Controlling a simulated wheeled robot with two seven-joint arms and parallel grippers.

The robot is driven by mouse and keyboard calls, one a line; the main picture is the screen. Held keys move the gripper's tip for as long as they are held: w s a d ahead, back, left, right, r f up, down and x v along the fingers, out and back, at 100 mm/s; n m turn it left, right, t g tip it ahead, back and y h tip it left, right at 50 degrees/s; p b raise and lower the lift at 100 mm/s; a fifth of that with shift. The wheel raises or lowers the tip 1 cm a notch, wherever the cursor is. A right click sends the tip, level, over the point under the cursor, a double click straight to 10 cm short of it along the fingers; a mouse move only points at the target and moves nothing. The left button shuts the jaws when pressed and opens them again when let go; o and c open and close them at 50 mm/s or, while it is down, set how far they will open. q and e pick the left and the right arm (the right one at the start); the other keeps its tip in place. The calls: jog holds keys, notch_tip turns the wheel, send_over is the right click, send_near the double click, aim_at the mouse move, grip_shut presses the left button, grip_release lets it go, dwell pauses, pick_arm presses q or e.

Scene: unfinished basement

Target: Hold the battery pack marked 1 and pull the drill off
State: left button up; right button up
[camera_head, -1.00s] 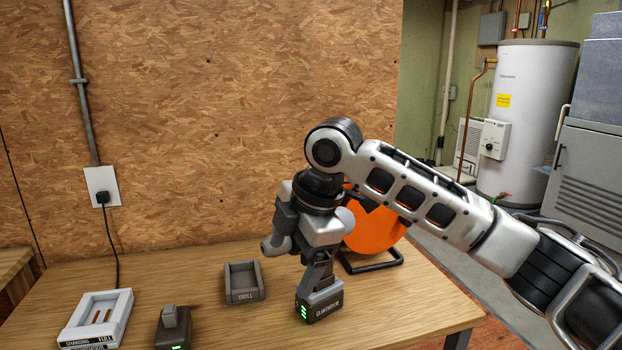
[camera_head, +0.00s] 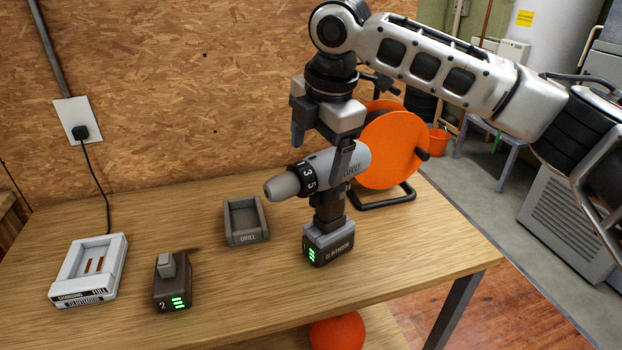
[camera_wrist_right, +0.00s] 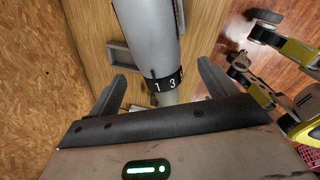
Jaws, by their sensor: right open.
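The grey drill (camera_head: 335,166) stands upright on its dark battery pack (camera_head: 328,243), on the wooden table. The pack has green lights, and its base rests on the tabletop. The drill's chuck points left. My right gripper (camera_head: 320,150) is open at the drill's body, pointing down. One finger overlaps the drill's near side; the other is beyond it. In the right wrist view the drill body (camera_wrist_right: 150,40) lies between the spread fingers (camera_wrist_right: 168,88). I cannot tell whether they touch it. My left gripper does not show in the head view.
A second battery pack (camera_head: 172,285), marked 2, stands left on the table (camera_head: 240,310). The white charger (camera_head: 90,270) is at far left. An empty drill holder (camera_head: 246,221) sits behind. An orange reel (camera_head: 390,150) stands close behind the drill. The front middle of the table is clear.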

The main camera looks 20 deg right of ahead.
aim_at(311, 182)
jog(key=x, duration=0.7)
